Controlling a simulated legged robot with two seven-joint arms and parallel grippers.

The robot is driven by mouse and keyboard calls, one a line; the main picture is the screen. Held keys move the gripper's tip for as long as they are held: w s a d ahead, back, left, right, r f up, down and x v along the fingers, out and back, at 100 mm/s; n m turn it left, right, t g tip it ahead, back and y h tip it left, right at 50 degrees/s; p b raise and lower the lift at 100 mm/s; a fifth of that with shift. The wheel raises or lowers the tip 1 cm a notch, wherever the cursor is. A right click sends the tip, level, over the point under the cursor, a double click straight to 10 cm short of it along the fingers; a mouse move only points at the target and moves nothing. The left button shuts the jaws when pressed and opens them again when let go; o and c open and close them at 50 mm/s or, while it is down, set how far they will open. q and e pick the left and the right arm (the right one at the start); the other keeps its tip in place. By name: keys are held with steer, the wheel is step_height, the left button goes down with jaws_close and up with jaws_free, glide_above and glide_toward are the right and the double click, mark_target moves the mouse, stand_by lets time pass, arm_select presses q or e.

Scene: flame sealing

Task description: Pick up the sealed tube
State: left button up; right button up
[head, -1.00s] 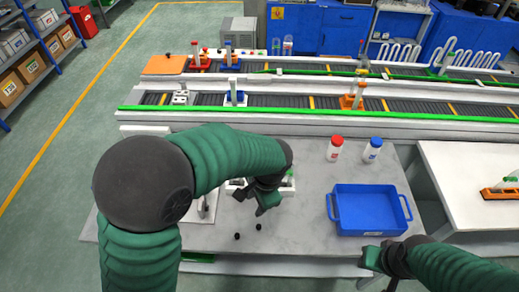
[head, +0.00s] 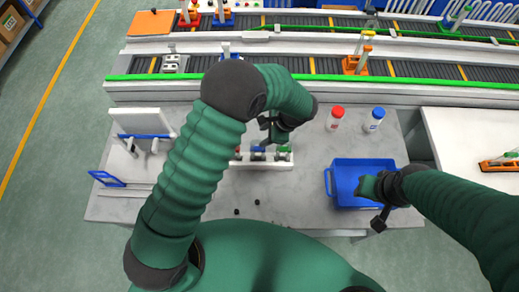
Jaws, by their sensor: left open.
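A white rack (head: 268,164) with small red, blue and green parts on it stands on the grey table, below the middle of the view. My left gripper (head: 272,133) is open just above and behind the rack, and its wrist partly hides that area. I cannot tell whether it touches anything in the rack. No tube can be clearly picked out as the sealed one at this size. Pale upright pieces like tubes (head: 155,147) show at a white stand (head: 142,120) with a blue bar on the left. My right gripper (head: 374,203) is over the blue tray; its jaw state is unclear.
A red-capped bottle (head: 335,119) and a blue-capped bottle (head: 374,120) stand behind the blue tray (head: 332,203). Small black bits (head: 236,212) lie near the table front. A conveyor (head: 290,66) with a green rail (head: 430,84) runs behind the table.

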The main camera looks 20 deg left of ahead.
mark_target(257, 141)
arm_select(q)
steer(key=shift+w+a+f+p, duration=0.2)
steer(key=shift+w+a+f, duration=0.1)
steer(key=shift+f, duration=0.25)
steer(key=shift+w+a+f+p, duration=0.2)
steer(key=shift+w+a+f, duration=0.1)
steer(key=shift+f, duration=0.25)
steer(key=f, duration=0.1)
steer(key=a+f+p, duration=0.1)
steer(key=s+a+f+p, duration=0.1)
steer(key=shift+f, duration=0.3)
steer(key=shift+s+a+f, duration=0.1)
steer(key=shift+f, duration=0.1)
steer(key=shift+d, duration=0.25)
steer(key=shift+w+d+f, duration=0.1)
steer(key=shift+w+d, duration=0.15)
steer(key=shift+w, duration=0.05)
steer(key=c, duration=0.5)
jaws_close()
steer(key=shift+s+a, duration=0.15)
steer(key=shift+a, duration=0.15)
arm_select(e)
steer(key=shift+w+a+r, duration=0.15)
steer(key=shift+a+r, duration=0.15)
steer(key=shift+r, duration=0.5)
steer(key=shift+w+a+r, duration=0.1)
steer(key=shift+a+r, duration=0.2)
steer(key=shift+r, duration=0.45)
